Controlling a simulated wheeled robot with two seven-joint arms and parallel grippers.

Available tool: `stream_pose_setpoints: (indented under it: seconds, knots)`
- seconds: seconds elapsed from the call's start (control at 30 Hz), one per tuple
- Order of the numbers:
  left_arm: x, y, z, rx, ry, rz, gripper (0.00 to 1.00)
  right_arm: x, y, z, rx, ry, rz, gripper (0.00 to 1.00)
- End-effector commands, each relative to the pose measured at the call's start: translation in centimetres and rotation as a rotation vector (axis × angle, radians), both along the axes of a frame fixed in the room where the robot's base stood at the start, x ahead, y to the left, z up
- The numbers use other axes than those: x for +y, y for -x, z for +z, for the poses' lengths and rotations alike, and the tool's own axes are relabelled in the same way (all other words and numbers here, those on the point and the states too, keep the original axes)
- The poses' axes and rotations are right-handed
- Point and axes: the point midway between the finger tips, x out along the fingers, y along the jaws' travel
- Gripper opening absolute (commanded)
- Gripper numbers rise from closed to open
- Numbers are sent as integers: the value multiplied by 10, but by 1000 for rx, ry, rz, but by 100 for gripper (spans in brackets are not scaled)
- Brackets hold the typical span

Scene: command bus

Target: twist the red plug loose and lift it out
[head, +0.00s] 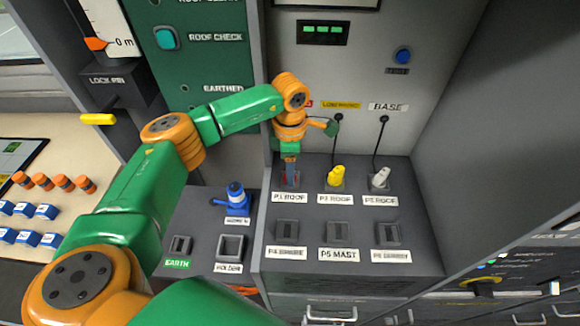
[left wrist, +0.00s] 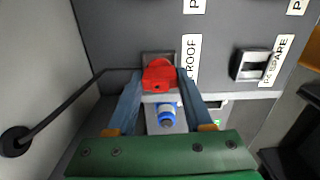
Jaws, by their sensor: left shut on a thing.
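The red plug (left wrist: 160,76) sits at its socket labelled P1 ROOF in the left wrist view. My left gripper (left wrist: 160,84) has its two blue-grey fingers on either side of the plug and is shut on it. In the head view my left gripper (head: 290,172) points down at the P1 ROOF socket, and the plug is mostly hidden behind the fingers. A black cable (left wrist: 68,94) runs from the plug toward the wall. My right gripper does not show.
To the right stand a yellow plug (head: 337,175) and a white plug (head: 380,178), each with a black cable. A blue plug (head: 237,198) stands at the lower left. Several empty sockets, such as P5 MAST (head: 337,231), lie in front.

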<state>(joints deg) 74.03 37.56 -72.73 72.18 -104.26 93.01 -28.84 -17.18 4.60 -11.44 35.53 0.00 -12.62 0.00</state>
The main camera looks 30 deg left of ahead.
Motion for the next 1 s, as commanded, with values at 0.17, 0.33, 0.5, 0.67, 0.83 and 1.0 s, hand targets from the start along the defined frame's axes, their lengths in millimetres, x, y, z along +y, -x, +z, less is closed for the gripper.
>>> stream_pose_setpoints:
  seconds: [0.17, 0.33, 0.5, 0.67, 0.83, 1.0]
  knots:
    - [0, 0, 2, 1, 0, -2, 0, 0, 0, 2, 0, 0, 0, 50]
    - [0, 0, 8, 0, 0, -2, 0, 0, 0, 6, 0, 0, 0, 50]
    - [0, 0, 13, 0, 0, -2, 0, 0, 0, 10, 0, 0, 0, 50]
    - [0, 0, 17, 0, 0, -2, 0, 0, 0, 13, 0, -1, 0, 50]
    - [0, 0, 21, 1, 0, -2, 0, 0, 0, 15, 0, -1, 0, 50]
    - [0, 0, 20, 0, 0, -3, 0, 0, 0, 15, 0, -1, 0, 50]
